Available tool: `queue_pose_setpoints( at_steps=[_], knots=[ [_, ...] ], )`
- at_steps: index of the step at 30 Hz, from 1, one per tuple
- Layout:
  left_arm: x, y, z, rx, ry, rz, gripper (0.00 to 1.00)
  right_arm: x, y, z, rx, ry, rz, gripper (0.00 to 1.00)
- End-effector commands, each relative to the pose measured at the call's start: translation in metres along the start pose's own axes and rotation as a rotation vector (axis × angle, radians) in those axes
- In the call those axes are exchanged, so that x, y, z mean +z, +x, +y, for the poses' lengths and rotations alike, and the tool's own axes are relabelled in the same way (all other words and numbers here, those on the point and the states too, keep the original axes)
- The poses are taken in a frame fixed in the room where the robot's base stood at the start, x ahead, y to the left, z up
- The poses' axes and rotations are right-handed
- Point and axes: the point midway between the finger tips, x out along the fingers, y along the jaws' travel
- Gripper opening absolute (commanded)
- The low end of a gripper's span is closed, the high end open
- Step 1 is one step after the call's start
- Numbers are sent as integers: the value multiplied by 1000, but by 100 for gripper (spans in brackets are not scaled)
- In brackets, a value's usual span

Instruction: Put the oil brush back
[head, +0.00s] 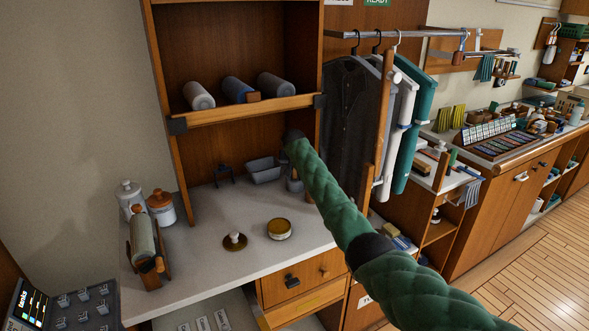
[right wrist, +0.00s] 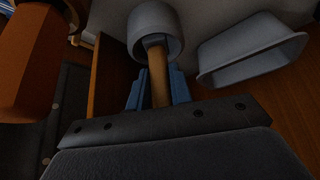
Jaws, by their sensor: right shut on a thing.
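The oil brush shows in the right wrist view as a tan wooden handle (right wrist: 159,88) with a blue-grey collar. My right gripper (right wrist: 155,92) has its blue fingers shut around this handle. The handle's far end is at the mouth of a round grey cup (right wrist: 155,22), and the collar shows within the rim. The bristles are hidden, and I cannot tell how deep the brush sits. In the head view the grey cup (head: 294,184) stands on the counter, partly behind my green right arm. My left gripper is not in view.
A grey tray (head: 264,171) stands left of the cup, close by. A small black stand (head: 223,173), a brass lid (head: 235,241) and a round tin (head: 279,229) are on the counter (head: 200,250). Hanging garments (head: 349,110) are right of my arm. A shelf (head: 240,109) with rolls is above.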

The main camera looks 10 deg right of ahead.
Motion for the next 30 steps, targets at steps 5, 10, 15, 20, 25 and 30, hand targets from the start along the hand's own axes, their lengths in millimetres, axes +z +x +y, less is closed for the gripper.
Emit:
queue_pose_setpoints(
  at_steps=[5, 10, 15, 20, 25, 30],
  knots=[
    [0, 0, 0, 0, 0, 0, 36, 0, 0, 0, 0, 0, 0, 0],
    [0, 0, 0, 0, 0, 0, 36, 0, 0, 0, 0, 0, 0, 0],
    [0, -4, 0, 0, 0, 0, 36, 0, -1, 0, 0, 0, 0, 0],
    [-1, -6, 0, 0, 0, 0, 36, 0, 0, 0, 0, 0, 0, 0],
    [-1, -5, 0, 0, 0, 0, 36, 0, 0, 0, 0, 0, 0, 0],
    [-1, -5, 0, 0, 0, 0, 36, 0, 0, 0, 0, 0, 0, 0]
  ],
)
